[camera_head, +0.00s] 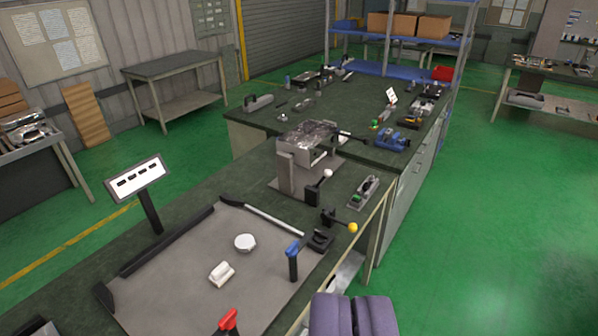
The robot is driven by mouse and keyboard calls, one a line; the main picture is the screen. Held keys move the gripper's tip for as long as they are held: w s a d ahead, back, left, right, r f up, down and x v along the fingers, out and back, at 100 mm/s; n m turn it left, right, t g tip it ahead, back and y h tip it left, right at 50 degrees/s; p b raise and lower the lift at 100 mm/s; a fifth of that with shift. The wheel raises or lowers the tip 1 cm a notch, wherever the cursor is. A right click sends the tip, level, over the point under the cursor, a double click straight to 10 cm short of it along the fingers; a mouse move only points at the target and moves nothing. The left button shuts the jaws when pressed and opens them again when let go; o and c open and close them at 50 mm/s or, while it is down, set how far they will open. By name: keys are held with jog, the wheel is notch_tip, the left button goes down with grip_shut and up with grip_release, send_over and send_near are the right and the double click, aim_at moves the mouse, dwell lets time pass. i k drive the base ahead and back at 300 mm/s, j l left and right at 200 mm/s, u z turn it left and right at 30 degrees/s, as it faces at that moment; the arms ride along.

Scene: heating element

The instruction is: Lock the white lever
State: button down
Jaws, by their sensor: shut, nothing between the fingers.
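The white lever (328,174) has a small white ball knob on a short arm from a black base. It stands on the bench in the middle of the view, at the right front of a metal block fixture (310,145). The knob sits above and to the right of the base; I cannot tell whether it is locked. My gripper (354,312) shows as two purple-grey fingers at the bottom edge, side by side, shut and empty. It is well nearer than the lever and apart from everything on the bench.
A white round part (245,242) and a white block (222,273) lie on the grey plate. Green floor (480,220) is clear to the right.

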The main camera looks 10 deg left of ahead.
aim_at(327, 173)
jog(key=i+l+u, duration=0.45)
jog(key=i+l, duration=0.45)
jog(key=i, duration=0.45)
jog(key=i+l+u, duration=0.45)
jog(key=i+l, duration=0.7)
jog(key=l, duration=0.2)
